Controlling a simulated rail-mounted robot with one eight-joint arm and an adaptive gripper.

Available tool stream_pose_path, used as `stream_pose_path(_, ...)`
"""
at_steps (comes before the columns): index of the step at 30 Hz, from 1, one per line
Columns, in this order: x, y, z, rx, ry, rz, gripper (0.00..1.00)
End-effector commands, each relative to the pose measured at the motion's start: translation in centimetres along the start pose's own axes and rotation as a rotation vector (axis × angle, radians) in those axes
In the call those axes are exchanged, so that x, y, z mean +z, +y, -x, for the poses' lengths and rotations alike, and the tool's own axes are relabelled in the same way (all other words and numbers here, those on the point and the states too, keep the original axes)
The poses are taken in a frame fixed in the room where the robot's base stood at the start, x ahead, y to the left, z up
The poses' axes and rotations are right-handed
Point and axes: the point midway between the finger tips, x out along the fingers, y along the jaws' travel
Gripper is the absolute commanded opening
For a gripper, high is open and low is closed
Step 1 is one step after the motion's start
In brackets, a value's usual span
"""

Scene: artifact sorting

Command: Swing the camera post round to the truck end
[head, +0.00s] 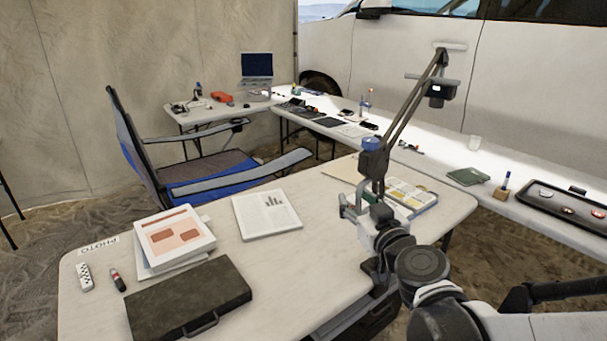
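The camera post (378,170) stands at the front right part of the near table (300,242). It has a blue collar (372,144) and dark twin rods that lean up and right, toward the truck side. A small dark camera-like head (436,92) hangs near the top. The white truck (400,70) fills the back right. My arm comes in from the lower right, and its end, my gripper (362,212), is at the post's lower part. Its fingers blend with the post hardware, so I cannot tell whether they grip it. The post's foot is partly hidden.
A dark case (188,300), a white box with a red print (175,238) and a chart sheet (267,214) lie on the near table. A colourful booklet (412,194) lies right of the post. A blue folding chair (205,165) stands behind. A long table (450,158) runs along the truck.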

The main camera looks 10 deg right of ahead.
Motion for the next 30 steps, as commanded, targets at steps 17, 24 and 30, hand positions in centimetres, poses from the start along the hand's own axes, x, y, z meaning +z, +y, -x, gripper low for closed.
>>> stream_pose_path(17, 0.0, 0.0, 5.4, 0.000, 0.000, 0.000, 0.30)
stream_pose_path(24, 0.0, 0.0, 7.7, 0.001, 0.000, 0.000, 0.30)
stream_pose_path(30, 0.0, -0.1, 9.3, -0.001, 0.000, -0.001, 0.30)
